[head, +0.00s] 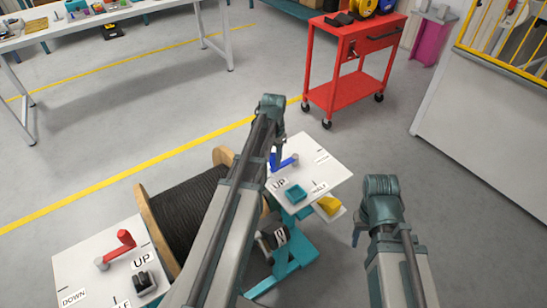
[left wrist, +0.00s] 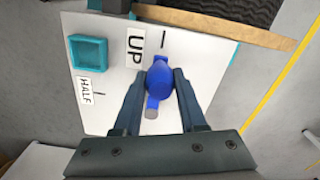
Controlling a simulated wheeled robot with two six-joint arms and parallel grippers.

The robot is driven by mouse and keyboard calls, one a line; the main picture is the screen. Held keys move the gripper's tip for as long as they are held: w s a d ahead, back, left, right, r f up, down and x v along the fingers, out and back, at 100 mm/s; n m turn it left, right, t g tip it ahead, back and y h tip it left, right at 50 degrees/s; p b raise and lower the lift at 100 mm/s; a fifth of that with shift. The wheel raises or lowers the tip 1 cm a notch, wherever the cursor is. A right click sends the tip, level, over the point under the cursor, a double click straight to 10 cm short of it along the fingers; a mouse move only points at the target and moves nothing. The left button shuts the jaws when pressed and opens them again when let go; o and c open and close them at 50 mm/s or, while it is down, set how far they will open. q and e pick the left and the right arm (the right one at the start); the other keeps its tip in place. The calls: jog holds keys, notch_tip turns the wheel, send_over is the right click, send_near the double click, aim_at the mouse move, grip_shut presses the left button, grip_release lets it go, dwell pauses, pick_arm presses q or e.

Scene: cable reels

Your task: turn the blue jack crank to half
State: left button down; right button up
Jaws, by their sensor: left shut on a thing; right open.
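The blue jack crank (head: 286,162) is on the white panel (head: 335,172) right of the cable reel. In the left wrist view, its blue knob (left wrist: 159,76) sits between the fingers of my left gripper (left wrist: 161,80), which is shut on it. The crank's grey hub (left wrist: 151,113) shows below the knob. The knob lies toward the UP label (left wrist: 135,48) and its tick mark; the HALF label (left wrist: 85,91) is farther left. In the head view, my left arm hides part of the panel. My right gripper (head: 357,236) is open and empty, right of the panel.
A wooden cable reel (head: 190,208) with black cable stands left of the panel. A second white panel (head: 85,268) with a red crank (head: 122,246) is at lower left. A teal square tray (head: 295,194) and a yellow object (head: 328,206) are close by. A red cart (head: 343,92) stands behind.

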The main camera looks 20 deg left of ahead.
pick_arm(q)
jog(key=shift+s+d, duration=0.1)
jog(key=shift+d, duration=0.05)
jog(key=d+n, duration=0.1)
jog(key=s+d+n, duration=0.1)
jog(key=shift+n, duration=0.3)
jog(key=d+n, duration=0.2)
jog(key=shift+s+d+n, duration=0.15)
jog(key=shift+n, duration=0.15)
jog(key=d+n, duration=0.2)
jog(key=shift+d+n, duration=0.2)
jog(key=shift+n, duration=0.2)
jog(key=d+n, duration=0.1)
jog(key=w+d+n, duration=0.1)
jog(key=shift+d+n, duration=0.15)
jog(key=shift+n, duration=0.15)
jog(key=w+d+n, duration=0.1)
jog(key=d+n, duration=0.1)
jog(key=n, duration=0.1)
jog(key=shift+w+d, duration=0.25)
jog(key=shift+w, duration=0.1)
jog(key=shift+w+d+n, duration=0.5)
jog(key=shift+w+n, duration=0.1)
jog(key=shift+n, duration=0.45)
jog(key=shift+w+d+n, duration=0.5)
jog(key=shift+w+n, duration=0.1)
jog(key=shift+n, duration=0.45)
